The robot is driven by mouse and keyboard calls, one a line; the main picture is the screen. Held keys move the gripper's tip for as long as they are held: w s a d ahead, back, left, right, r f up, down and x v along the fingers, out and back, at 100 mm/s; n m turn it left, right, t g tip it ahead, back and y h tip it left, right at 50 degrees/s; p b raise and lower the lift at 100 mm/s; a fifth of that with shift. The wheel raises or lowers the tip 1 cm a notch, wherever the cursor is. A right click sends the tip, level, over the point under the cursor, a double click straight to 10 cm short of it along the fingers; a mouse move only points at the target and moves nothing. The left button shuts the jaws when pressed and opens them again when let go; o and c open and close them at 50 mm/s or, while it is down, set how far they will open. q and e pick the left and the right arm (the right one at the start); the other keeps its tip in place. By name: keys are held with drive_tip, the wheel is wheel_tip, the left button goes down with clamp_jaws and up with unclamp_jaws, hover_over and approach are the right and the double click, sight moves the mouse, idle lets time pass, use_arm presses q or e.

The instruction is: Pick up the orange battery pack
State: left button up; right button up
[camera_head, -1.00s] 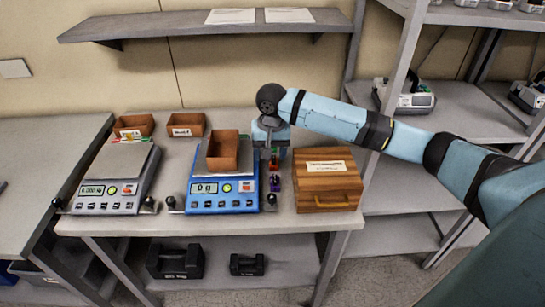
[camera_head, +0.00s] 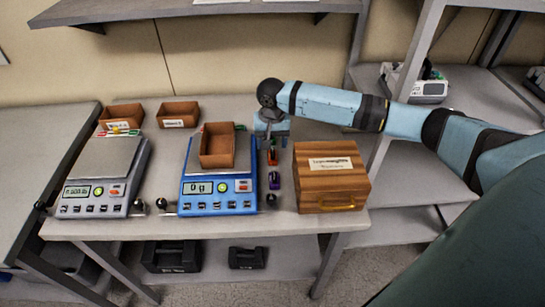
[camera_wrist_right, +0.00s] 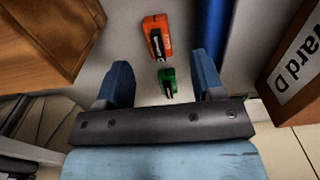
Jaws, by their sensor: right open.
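The orange battery pack (camera_head: 272,155) lies on the table between the blue scale and the wooden box, just behind a purple pack (camera_head: 274,180). My right gripper (camera_head: 270,134) is over the table just behind the orange pack in the head view. In the right wrist view my right gripper (camera_wrist_right: 162,78) is open, with its two blue fingers apart. A small green pack (camera_wrist_right: 167,82) shows between the fingers. The orange pack (camera_wrist_right: 157,35) shows beyond the fingertips, clear of them. My left gripper is not in view.
The blue scale (camera_head: 218,205) carries a brown open box (camera_head: 217,147) to the left. The wooden box (camera_head: 330,178) stands close on the right. A grey scale (camera_head: 103,178) and two small brown boxes are farther left. A brown box labelled "Ward D" (camera_wrist_right: 297,62) shows in the wrist view.

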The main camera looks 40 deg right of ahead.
sight(273, 153)
wheel_tip(273, 153, down, 6)
drive_tip(key=shift+s+d+r, duration=0.1)
drive_tip(key=shift+r, duration=0.05)
idle(0.3)
drive_tip(key=c, duration=1.1)
